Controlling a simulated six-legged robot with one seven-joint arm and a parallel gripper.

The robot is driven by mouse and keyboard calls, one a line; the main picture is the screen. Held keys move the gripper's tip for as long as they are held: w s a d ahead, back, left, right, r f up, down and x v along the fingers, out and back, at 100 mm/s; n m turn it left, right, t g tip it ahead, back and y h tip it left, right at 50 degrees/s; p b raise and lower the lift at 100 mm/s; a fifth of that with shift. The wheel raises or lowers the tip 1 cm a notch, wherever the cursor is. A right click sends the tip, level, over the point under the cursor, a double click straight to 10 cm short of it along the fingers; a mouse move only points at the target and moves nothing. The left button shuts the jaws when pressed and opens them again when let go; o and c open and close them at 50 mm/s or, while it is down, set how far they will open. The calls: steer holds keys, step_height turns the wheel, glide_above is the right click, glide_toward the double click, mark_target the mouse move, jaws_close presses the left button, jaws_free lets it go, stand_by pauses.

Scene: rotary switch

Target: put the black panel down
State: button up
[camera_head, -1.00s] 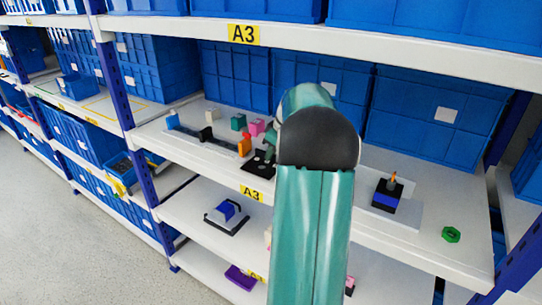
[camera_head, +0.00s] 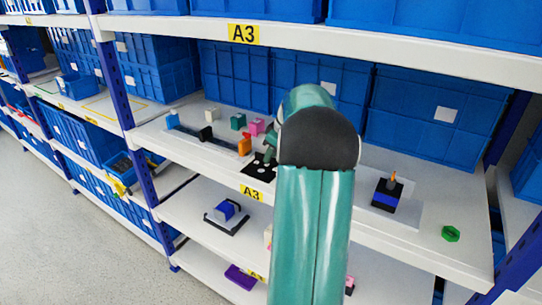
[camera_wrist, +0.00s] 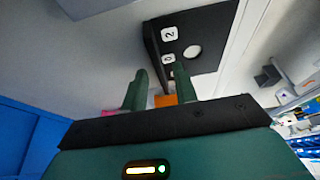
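The black panel (camera_head: 259,168) is at the front of the middle shelf in the head view, left of my arm, which hides part of it. Its face has white spots. In the wrist view the panel (camera_wrist: 212,42) shows white number labels, one reading 2, and a round white spot. My gripper (camera_wrist: 160,70) has its two green fingers apart at the panel's near left corner. The right finger overlaps the panel's face and the left finger is beside its edge. I cannot tell whether the fingers press on it. The panel's underside is hidden, so its contact with the shelf is unclear.
An orange block (camera_head: 245,146), a pink block (camera_head: 257,126) and a green block (camera_head: 238,121) stand behind the panel. Blue crates (camera_head: 235,75) line the shelf's back. A black and blue device (camera_head: 386,196) and a green nut (camera_head: 450,233) are at right.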

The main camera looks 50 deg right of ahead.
steer(key=v, duration=0.6)
steer(key=shift+s+r, duration=0.1)
steer(key=shift+s, duration=0.05)
steer(key=shift+a+r, duration=0.2)
steer(key=w+a+r, duration=0.2)
steer(key=a+r, duration=0.1)
steer(key=a, duration=1)
steer(key=w+a+r, duration=0.1)
steer(key=a+r, duration=0.1)
steer(key=a, duration=1.1)
steer(key=s+a+f, duration=0.2)
steer(key=s+a, duration=0.5)
steer(key=a, duration=0.4)
steer(key=s+a+f+m+t, duration=0.1)
steer(key=s+a+f, duration=0.2)
steer(key=s+a, duration=0.4)
steer(key=a, duration=0.4)
steer(key=shift+a, duration=0.3)
steer(key=shift+s+f, duration=0.1)
steer(key=shift+s, duration=0.05)
